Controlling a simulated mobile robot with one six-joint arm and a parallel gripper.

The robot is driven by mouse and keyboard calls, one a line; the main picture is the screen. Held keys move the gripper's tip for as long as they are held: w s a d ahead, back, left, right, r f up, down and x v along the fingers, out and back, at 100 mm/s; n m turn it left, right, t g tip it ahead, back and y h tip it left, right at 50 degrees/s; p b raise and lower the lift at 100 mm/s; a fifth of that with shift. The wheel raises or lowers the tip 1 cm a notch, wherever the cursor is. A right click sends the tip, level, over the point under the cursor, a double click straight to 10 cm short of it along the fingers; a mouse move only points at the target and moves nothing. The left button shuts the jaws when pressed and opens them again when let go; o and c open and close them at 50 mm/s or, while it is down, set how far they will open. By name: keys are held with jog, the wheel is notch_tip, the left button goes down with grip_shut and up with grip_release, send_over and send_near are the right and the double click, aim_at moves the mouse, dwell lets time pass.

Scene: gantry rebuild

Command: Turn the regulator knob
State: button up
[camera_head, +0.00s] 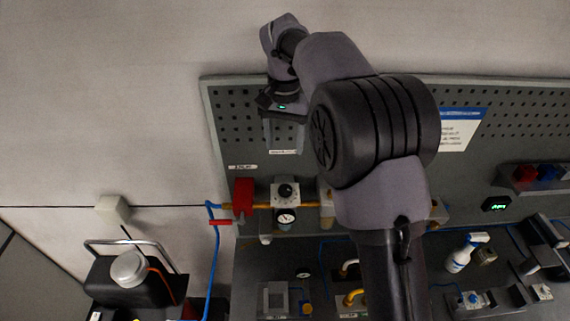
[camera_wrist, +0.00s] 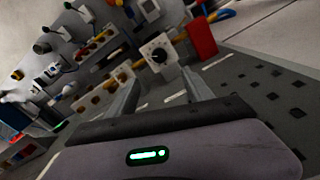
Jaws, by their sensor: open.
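The regulator (camera_head: 286,205) is a pale block on the brass pipe, with a round black knob (camera_head: 286,190) on its upper part and a small dial gauge (camera_head: 286,217) below. In the wrist view the black knob (camera_wrist: 159,55) faces me on its white plate, just beyond and between the two fingertips. My gripper (camera_head: 284,145) hangs over the pegboard above the regulator in the head view, with a gap between them. In the wrist view my gripper (camera_wrist: 161,80) has its two grey fingers spread wide with nothing between them.
A red valve block (camera_head: 243,197) stands close left of the regulator, and it also shows in the wrist view (camera_wrist: 201,37). A blue hose (camera_head: 213,260) runs down beside it. The pegboard (camera_head: 228,130) is mostly bare here.

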aim_at(285, 188)
notch_tip(285, 188, down, 16)
jog(key=shift+s+f+p, duration=0.1)
jog(key=shift+f+p, duration=0.1)
jog(key=shift+p, duration=0.25)
grip_shut()
jog(key=n, duration=0.6)
jog(key=shift+r+b, duration=0.1)
jog(key=shift+b, duration=0.2)
jog(key=n, duration=0.5)
jog(key=shift+d, duration=0.1)
jog(key=shift+n, duration=0.5)
grip_release()
